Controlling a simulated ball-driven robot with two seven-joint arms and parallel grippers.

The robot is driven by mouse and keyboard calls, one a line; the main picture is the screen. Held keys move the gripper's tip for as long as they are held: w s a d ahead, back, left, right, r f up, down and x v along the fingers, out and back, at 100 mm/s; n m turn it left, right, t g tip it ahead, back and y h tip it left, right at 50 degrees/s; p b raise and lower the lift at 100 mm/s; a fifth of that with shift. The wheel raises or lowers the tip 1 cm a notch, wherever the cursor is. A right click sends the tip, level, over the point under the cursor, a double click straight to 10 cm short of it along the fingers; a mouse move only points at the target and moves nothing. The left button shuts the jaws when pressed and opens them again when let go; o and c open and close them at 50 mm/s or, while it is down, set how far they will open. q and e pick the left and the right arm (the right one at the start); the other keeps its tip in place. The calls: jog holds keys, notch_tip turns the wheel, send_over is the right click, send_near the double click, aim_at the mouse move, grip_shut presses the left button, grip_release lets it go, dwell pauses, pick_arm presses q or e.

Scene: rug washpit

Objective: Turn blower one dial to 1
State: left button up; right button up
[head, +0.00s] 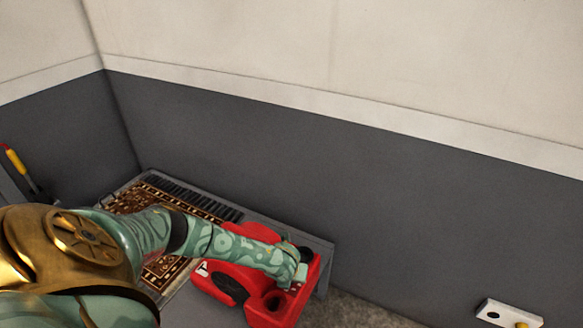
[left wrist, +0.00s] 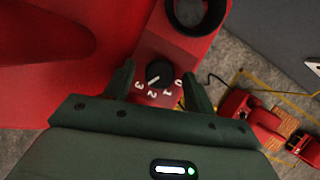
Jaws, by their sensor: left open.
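The red blower (head: 237,275) sits at the near right end of the grey-edged bench in the head view. Its black dial (left wrist: 159,73) shows in the left wrist view, with white numbers 3, 2, 1 and 0 around its lower side. The dial's white mark points down and left, seemingly between 2 and 3. My left gripper (left wrist: 159,70) is open, with one finger on each side of the dial; I cannot tell whether they touch it. In the head view my left gripper (head: 300,272) is over the blower's right part and hides the dial. My right gripper is not in view.
A patterned rug (head: 165,270) lies on the bench beside a dark slatted strip. A grey wall stands close behind. A second red machine (left wrist: 268,125) is on the floor by yellow lines. A white plate with a yellow knob (head: 509,314) is at lower right.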

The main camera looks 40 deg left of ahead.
pick_arm(q)
jog(key=c, duration=1)
jog(key=shift+o, duration=0.2)
